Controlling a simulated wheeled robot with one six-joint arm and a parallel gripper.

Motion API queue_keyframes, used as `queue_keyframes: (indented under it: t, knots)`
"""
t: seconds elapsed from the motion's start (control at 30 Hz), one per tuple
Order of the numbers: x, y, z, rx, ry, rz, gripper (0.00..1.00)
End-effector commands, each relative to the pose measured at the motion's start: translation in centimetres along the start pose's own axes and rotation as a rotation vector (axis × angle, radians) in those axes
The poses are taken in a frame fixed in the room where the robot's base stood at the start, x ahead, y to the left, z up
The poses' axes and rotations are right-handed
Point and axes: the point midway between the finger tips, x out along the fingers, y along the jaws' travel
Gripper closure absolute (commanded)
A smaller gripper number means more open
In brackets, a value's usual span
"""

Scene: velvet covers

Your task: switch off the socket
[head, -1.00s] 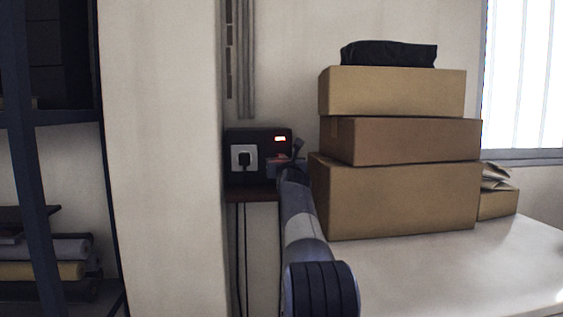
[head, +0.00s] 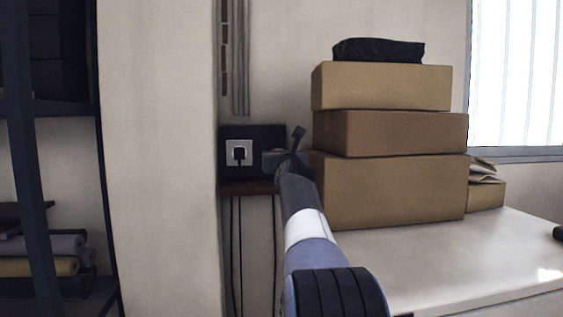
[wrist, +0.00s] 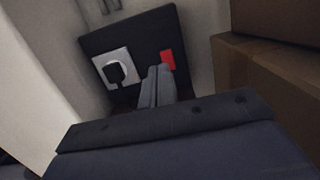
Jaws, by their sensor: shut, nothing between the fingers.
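The socket is a dark panel (head: 230,164) on the wall above a small brown ledge. A white outlet plate (head: 230,146) with a black plug (head: 239,154) in it sits at its left. In the wrist view the panel (wrist: 140,40) is tilted, with a red switch (wrist: 169,60) right of the outlet plate (wrist: 103,62). No red glow shows in the head view. My gripper (head: 270,160) is in front of the panel's lower right part. Its fingers (wrist: 158,72) are shut and empty, tips just left of and below the switch; I cannot tell whether they touch it.
Stacked cardboard boxes (head: 390,190) stand close on the right on a white table (head: 460,260), a black bundle (head: 378,50) on top. A pale wall column (head: 158,150) and a dark shelf (head: 60,108) are at left. Cables (head: 235,250) hang below the ledge.

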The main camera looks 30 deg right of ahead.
Motion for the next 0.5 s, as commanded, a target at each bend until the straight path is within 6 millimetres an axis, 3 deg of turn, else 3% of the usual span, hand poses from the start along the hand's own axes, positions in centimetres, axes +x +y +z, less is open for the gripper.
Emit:
queue_keyframes:
  t: [0.2, 0.5]
  knots:
    - [-2.3, 0.0, 0.4, -0.001, 0.003, 0.000, 1.00]
    - [-2.9, 0.0, 0.6, 0.000, 0.003, 0.000, 1.00]
